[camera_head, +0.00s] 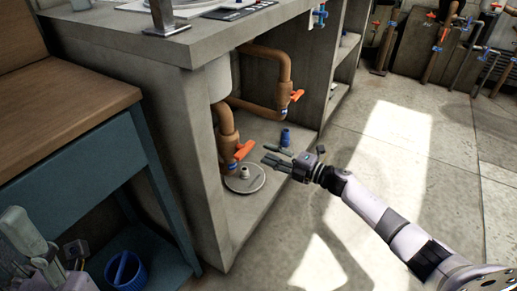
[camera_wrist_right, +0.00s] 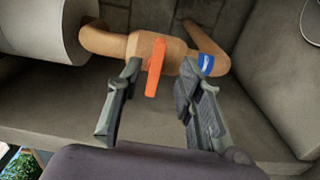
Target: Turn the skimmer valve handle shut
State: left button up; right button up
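An orange valve handle (camera_head: 244,150) sits on the nearer brown pipe (camera_head: 226,122) under the counter. In the right wrist view the handle (camera_wrist_right: 155,68) sticks out across its pipe, with a blue tag (camera_wrist_right: 206,62) beside it. My right gripper (camera_head: 268,159) is open and empty, just right of this handle in the head view. In the wrist view its fingers (camera_wrist_right: 158,86) are apart, with the handle showing between them; contact cannot be made out. A second orange handle (camera_head: 296,96) is on the farther pipe. I cannot read which valve is which.
The concrete counter (camera_head: 188,50) overhangs the pipes, and its side wall stands left of them. A round plate (camera_head: 256,186) with a small white fitting and a blue fitting (camera_head: 285,137) are on the cabinet floor. A wood-topped blue bench (camera_head: 60,110) is at left. Floor at right is open.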

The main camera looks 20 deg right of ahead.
jog(key=v, duration=0.5)
jog(key=shift+s+d, duration=0.1)
dwell(0.4)
